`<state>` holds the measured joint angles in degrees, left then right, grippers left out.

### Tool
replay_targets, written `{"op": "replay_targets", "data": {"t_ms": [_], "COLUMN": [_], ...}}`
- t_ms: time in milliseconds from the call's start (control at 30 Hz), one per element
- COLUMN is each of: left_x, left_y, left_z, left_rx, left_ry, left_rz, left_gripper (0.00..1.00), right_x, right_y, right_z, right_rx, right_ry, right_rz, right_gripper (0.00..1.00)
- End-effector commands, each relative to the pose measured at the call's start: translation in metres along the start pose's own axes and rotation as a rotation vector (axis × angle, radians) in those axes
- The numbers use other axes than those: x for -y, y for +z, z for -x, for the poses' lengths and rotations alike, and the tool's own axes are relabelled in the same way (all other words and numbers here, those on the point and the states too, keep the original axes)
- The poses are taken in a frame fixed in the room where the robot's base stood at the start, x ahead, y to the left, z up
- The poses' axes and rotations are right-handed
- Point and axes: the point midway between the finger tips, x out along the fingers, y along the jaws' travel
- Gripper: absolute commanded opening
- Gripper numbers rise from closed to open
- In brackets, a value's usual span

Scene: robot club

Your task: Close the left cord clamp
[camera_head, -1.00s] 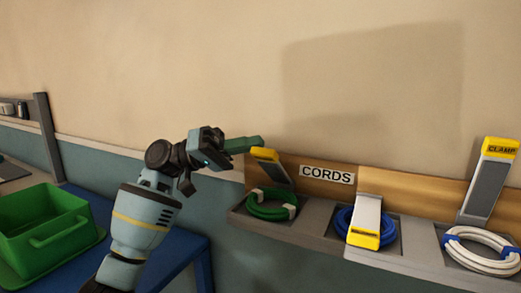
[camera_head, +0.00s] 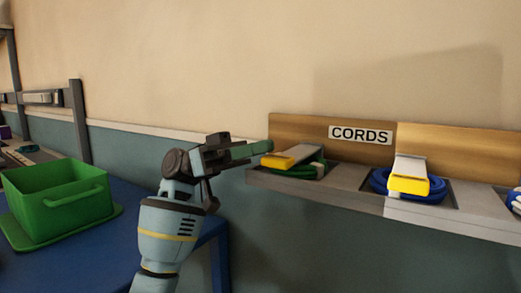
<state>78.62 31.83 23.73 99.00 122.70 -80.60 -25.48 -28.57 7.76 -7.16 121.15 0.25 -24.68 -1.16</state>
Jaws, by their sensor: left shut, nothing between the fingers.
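The left cord clamp (camera_head: 291,156), grey with a yellow end, lies lowered over the green cord coil (camera_head: 295,171) at the left end of the shelf. It looks tilted slightly, and I cannot tell whether it is fully down. My left gripper (camera_head: 262,147) is shut, with its green fingers beside the clamp's yellow end, at its upper left. I cannot tell whether they touch it. My right gripper is not in view.
A blue cord coil (camera_head: 379,181) lies under a lowered clamp (camera_head: 409,178) in the middle bay. A white coil (camera_head: 516,203) is cut off at the right edge. The shelf (camera_head: 338,194) carries a CORDS sign (camera_head: 360,135). A green bin (camera_head: 58,198) stands on a blue table (camera_head: 110,250) at left.

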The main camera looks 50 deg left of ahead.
Motion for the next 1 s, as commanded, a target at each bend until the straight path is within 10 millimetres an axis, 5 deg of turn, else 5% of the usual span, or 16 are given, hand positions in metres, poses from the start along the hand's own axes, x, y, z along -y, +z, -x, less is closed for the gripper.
{"op": "replay_targets", "data": {"t_ms": [733, 1000], "left_x": [0.001, -0.004], "left_y": [0.007, -0.026], "left_z": [0.002, -0.009], "left_rx": [0.006, 0.001], "left_ry": [0.0, 0.001], "left_rz": [0.007, -0.003], "left_gripper": [0.0, 0.0], "right_x": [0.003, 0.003], "right_y": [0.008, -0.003], "right_z": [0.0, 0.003], "right_rx": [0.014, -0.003], "right_ry": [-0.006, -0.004], "right_rz": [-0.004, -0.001], "right_gripper": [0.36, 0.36]}}
